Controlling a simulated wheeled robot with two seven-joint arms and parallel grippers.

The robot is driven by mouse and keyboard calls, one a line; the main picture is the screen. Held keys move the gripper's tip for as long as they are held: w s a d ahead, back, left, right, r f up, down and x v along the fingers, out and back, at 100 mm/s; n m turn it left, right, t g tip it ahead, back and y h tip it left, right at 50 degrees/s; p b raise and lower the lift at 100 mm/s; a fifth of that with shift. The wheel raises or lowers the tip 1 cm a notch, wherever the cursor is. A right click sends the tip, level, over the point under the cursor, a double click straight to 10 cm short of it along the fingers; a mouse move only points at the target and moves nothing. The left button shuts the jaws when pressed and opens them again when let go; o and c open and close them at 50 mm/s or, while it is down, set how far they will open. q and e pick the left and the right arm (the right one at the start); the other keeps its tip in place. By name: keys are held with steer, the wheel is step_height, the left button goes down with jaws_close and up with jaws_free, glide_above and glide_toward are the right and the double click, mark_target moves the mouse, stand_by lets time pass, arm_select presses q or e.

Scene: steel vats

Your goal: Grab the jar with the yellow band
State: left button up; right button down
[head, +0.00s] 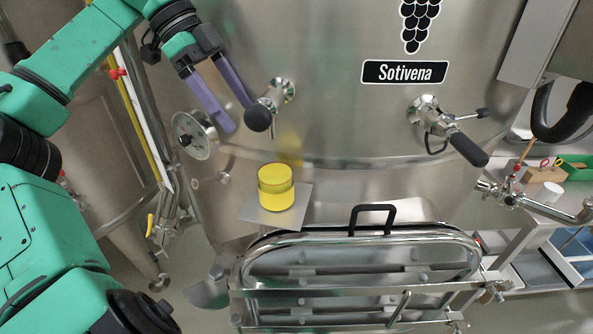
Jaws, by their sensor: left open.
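A yellow jar (275,190) stands upright on a small flat metal plate (297,213) in front of the steel vat. A slightly darker line runs around the jar below its rim. My left gripper (238,116) is open and empty, above and a little left of the jar. Its two purple fingers point down and to the right, apart from the jar. The fingers look close to a black-knobbed valve on the vat, but I cannot tell whether they touch it. My right gripper is not in view.
The vat (335,110) carries a black-knobbed valve (268,108), a round gauge (195,136) and another valve (440,125). A hatch with a black handle (371,211) sits right of and below the jar. A side bench (525,215) with small items stands at the right.

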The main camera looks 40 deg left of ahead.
mark_target(271, 166)
arm_select(q)
steer(key=p+x, duration=0.1)
steer(key=x, duration=0.7)
steer(key=s+p+x, duration=0.1)
steer(key=x, duration=0.3)
steer(key=shift+d+f+p, duration=0.15)
steer(key=shift+d+p, duration=0.2)
steer(key=shift+d, duration=0.05)
steer(key=shift+f, duration=0.15)
steer(key=shift+s, duration=0.1)
steer(key=shift+c, duration=0.9)
jaws_close()
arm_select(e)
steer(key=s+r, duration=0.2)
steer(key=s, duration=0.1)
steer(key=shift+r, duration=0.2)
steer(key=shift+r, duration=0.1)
